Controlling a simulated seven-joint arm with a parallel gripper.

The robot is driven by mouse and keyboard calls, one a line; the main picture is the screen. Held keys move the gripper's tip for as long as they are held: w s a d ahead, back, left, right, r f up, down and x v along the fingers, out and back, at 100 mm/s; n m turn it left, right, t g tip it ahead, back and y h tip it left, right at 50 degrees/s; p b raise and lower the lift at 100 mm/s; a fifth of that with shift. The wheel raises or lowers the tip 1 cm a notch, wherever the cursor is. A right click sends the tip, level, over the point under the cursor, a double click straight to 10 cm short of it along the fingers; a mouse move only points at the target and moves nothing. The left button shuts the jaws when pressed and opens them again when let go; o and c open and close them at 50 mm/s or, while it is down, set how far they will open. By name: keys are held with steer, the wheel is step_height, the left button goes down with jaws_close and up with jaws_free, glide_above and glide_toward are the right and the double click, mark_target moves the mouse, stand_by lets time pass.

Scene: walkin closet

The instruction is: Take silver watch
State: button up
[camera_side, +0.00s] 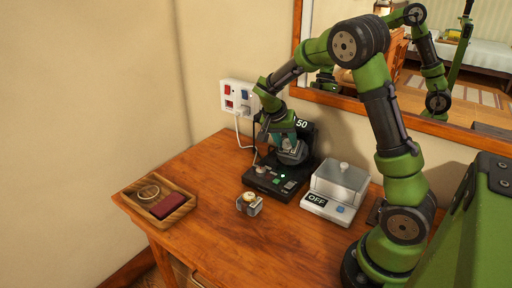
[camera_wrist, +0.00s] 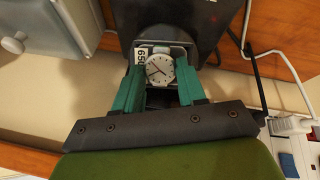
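A silver watch (camera_wrist: 160,69) with a round white face and dark hands sits in a black device (camera_wrist: 125,25), beside a white label with digits. My gripper (camera_wrist: 161,75) has its two teal fingers apart, one on each side of the watch. I cannot tell whether the fingertips touch it. In the side view my gripper (camera_side: 290,150) reaches down into the black device (camera_side: 270,180), which carries a "50" sign, and hides the watch there. A second small watch-like item (camera_side: 249,203) rests on a little stand on the table in front of the device.
A wooden tray (camera_side: 180,212) with a gold ring-shaped item (camera_side: 149,191) and a dark red box (camera_side: 167,205) is at the left. A wall socket (camera_side: 238,97) has cables. The table's front is clear.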

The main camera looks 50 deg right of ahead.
steer(key=shift+c, duration=1.3)
steer(key=shift+r, duration=0.1)
steer(key=shift+a+r, duration=0.2)
steer(key=shift+a+r, duration=1.7)
steer(key=shift+r, duration=0.25)
